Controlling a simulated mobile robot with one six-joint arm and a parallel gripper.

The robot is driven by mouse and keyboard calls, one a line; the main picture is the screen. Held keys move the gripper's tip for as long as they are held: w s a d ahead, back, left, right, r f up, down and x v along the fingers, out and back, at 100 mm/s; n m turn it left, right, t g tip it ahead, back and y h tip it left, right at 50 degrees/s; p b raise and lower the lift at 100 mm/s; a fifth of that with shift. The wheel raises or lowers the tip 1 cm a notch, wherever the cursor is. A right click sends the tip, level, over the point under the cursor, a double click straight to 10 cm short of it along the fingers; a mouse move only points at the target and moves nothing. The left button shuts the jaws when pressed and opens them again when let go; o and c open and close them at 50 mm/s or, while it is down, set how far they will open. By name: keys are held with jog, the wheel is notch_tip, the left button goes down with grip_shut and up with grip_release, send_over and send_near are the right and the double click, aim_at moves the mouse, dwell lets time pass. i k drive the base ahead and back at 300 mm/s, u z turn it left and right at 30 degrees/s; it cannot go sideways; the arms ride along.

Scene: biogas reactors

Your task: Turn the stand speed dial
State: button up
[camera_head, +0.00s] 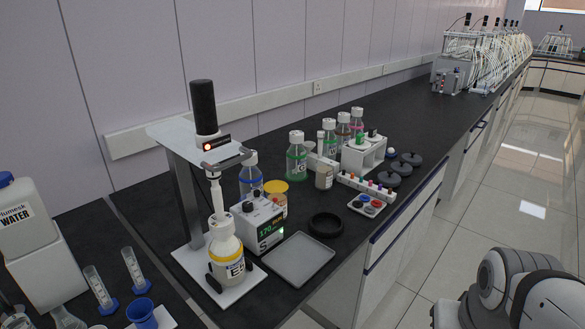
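A stirrer stand (185,205) with a grey column and pale base stands on the black bench, left of centre. It carries a black cylindrical motor (204,108) with a small orange light (208,146) at its lower front. Its shaft runs down to a yellow-collared bottle (226,262) on the base. Beside the bottle stands a white control box (259,226) with a green readout like "170" and a dark knob (248,207) on top. I cannot tell for certain which knob is the stand speed dial. Only part of my arm shows at lower right; my gripper is out of view.
A grey tray (299,260) and a black ring (325,225) lie right of the box. Several capped bottles, such as a green-labelled one (297,157), stand behind. A white jug (30,235) is at far left. The floor (510,200) at right looks clear.

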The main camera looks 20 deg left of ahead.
aim_at(247, 207)
jog(key=u, duration=0.35)
jog(key=i, duration=0.8)
jog(key=u, duration=0.55)
jog(key=k, duration=0.8)
jog(key=u, duration=0.2)
jog(key=i, duration=0.8)
jog(key=z, duration=0.1)
